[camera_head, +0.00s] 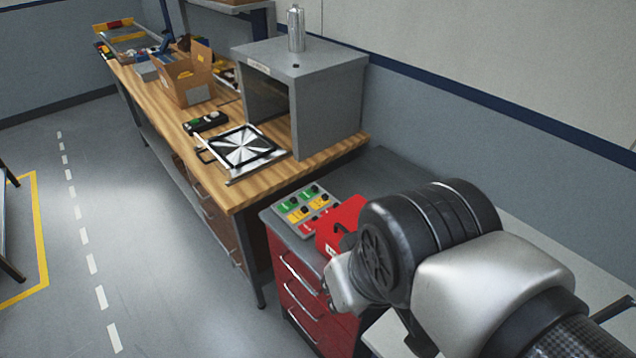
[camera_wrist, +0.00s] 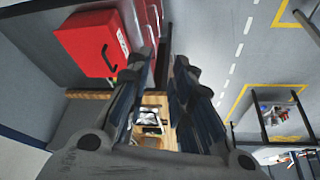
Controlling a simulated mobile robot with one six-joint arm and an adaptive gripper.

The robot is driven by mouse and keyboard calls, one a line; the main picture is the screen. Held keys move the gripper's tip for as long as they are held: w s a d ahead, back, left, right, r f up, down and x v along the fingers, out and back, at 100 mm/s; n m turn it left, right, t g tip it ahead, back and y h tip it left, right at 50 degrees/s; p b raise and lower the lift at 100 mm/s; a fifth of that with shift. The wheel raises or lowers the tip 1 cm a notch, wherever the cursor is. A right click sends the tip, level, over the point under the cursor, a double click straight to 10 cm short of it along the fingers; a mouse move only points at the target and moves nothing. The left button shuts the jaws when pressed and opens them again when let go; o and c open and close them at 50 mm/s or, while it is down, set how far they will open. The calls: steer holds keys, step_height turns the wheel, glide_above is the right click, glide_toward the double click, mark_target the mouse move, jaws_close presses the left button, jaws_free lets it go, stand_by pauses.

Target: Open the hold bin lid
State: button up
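A red box (camera_head: 341,222) with a black handle, which looks like the hold bin, sits on top of a red drawer cabinet, partly behind my arm in the head view. Its top looks closed. In the wrist view the red box (camera_wrist: 86,42) is at the upper left, with the dark handle on its near face. My gripper (camera_wrist: 167,62) shows in the wrist view with its two dark fingers apart and nothing between them. It is to the right of the red box in that view, clear of the handle. In the head view my wrist hides the fingers.
A panel with green, yellow and red parts (camera_head: 302,208) lies beside the red box on the cabinet (camera_head: 300,290).

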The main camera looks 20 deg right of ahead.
steer(key=shift+o, duration=0.6)
steer(key=w+d+r+n+g+p, duration=0.1)
steer(key=w+d+r, duration=0.1)
steer(key=w, duration=0.5)
steer(key=shift+w+d+r+h+p, duration=0.25)
steer(key=shift+w+r+h+p, duration=0.1)
steer(key=shift+r+h, duration=0.05)
steer(key=w+d+f+n+g+p, duration=0.1)
steer(key=w+d+f, duration=0.15)
steer(key=w, duration=0.25)
steer(key=w+d+f+n+g+h+p, duration=0.1)
steer(key=w+d, duration=0.2)
steer(key=w, duration=0.3)
steer(key=w+d+f+n+g+p, duration=0.1)
steer(key=w+d+f, duration=0.1)
steer(key=w, duration=0.3)
steer(key=d+f+b, duration=0.1)
steer(key=f, duration=0.4)
steer(key=w+d+f+b, duration=0.1)
steer(key=f+b, duration=0.1)
steer(key=f, duration=0.4)
steer(key=d+f+b, duration=0.1)
steer(key=f, duration=0.5)
steer(key=shift+w+d+f, duration=0.1)
steer(key=shift+w+f, duration=0.1)
steer(key=shift+w, duration=0.05)
steer(key=shift+c, duration=0.4)
jaws_close()
